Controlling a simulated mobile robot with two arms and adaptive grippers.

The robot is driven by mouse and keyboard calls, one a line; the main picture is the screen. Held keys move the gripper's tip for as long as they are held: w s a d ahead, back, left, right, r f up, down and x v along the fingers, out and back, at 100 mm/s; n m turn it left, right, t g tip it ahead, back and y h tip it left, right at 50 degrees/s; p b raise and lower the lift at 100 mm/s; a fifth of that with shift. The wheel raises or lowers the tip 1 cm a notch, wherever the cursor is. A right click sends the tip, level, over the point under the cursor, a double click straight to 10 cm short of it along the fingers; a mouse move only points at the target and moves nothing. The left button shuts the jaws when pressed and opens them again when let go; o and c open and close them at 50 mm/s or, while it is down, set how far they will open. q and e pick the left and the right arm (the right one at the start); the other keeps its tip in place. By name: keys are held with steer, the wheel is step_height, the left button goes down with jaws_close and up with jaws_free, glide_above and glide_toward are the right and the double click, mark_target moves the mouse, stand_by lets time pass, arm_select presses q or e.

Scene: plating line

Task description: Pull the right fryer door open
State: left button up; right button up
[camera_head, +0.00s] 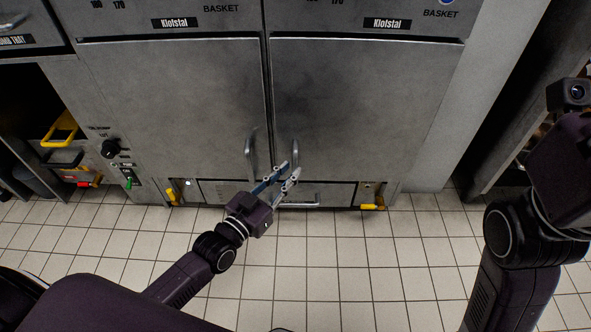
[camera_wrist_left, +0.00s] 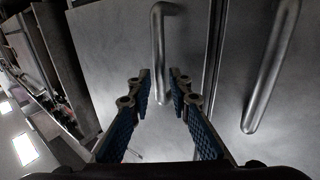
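The right fryer door (camera_head: 360,110) is a grey metal panel and looks shut. Its upright bar handle (camera_head: 295,149) is near the door's left edge. My left gripper (camera_head: 290,172) is at the lower part of this handle, with its fingers apart. In the left wrist view, the open blue-padded fingers (camera_wrist_left: 160,82) point at a bar handle (camera_wrist_left: 158,50), which shows between the fingertips with gaps on both sides. I cannot tell whether they touch it. My right gripper's body (camera_head: 565,160) shows at the right edge; its fingers are not visible.
The left fryer door (camera_head: 170,110) is shut, its handle (camera_head: 251,155) close beside the right one. Yellow-handled valves (camera_head: 370,206) sit below the doors. A knob (camera_head: 110,148) is at the left. The tiled floor (camera_head: 370,260) in front is clear.

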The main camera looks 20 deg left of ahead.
mark_target(295, 166)
arm_select(q)
steer(key=shift+b+x, duration=0.6)
steer(key=shift+x, duration=1.15)
jaws_close()
